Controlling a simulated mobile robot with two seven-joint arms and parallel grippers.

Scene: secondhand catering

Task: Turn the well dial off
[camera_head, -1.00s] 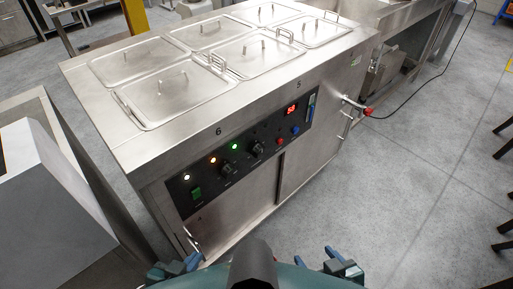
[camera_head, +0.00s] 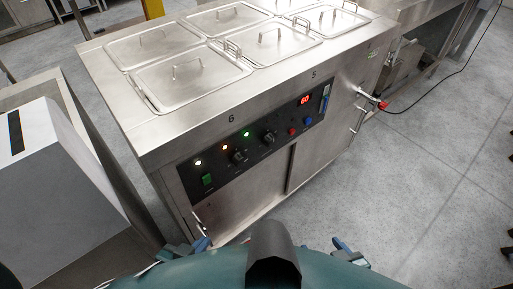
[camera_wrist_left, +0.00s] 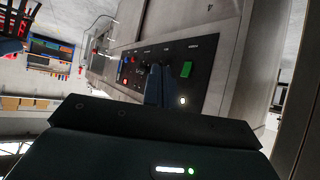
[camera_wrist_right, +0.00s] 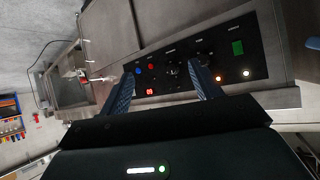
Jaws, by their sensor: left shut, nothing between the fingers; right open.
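The steel bain-marie (camera_head: 250,80) has a black control panel (camera_head: 225,175) on its front. Two black dials sit on the panel, a left one (camera_head: 239,157) and a right one (camera_head: 268,138); I cannot read which is the well dial. Both also show in the right wrist view, one (camera_wrist_right: 172,69) between my fingers and the other partly behind a finger. My left gripper (camera_head: 197,247) is shut and empty, low in front of the unit; in the left wrist view its fingers (camera_wrist_left: 155,85) overlap the panel. My right gripper (camera_head: 345,247) is open and empty, apart from the panel.
The panel has white, orange and green lights, a green switch (camera_head: 207,179), red (camera_head: 292,131) and blue (camera_head: 308,121) buttons and a red display (camera_head: 305,100) reading 60. A red-tipped tap (camera_head: 380,104) sticks out at right. A grey box-like unit (camera_head: 60,175) stands left.

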